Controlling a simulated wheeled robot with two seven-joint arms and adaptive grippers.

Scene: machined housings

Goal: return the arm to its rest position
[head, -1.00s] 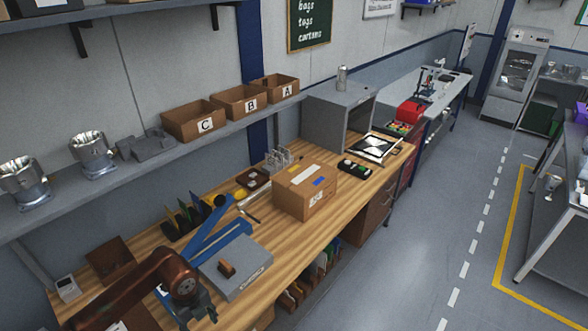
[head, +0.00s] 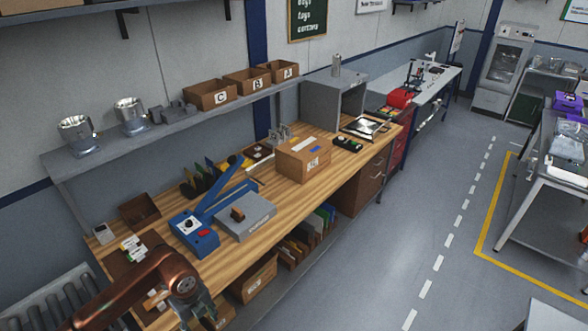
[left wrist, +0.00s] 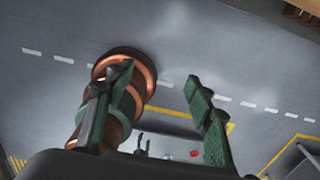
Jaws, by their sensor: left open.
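My left arm, copper-brown, comes in from the lower left in the head view. Its gripper (head: 198,312) is at the bottom edge of the picture, by the front edge of the workbench (head: 345,178). In the left wrist view the green fingers (left wrist: 158,105) stand apart with nothing held between them. Grey floor (left wrist: 260,60) lies beyond them. A copper-coloured round part, which looks like my own arm, shows behind the left finger. My right gripper is in neither view.
A blue lever device (head: 197,238), a grey box (head: 246,217) and a carton (head: 298,165) stand on the bench. Two metal housings (head: 78,138) (head: 130,116) sit on the wall shelf. A roller conveyor (head: 50,305) is lower left. Open floor (head: 420,215) lies right.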

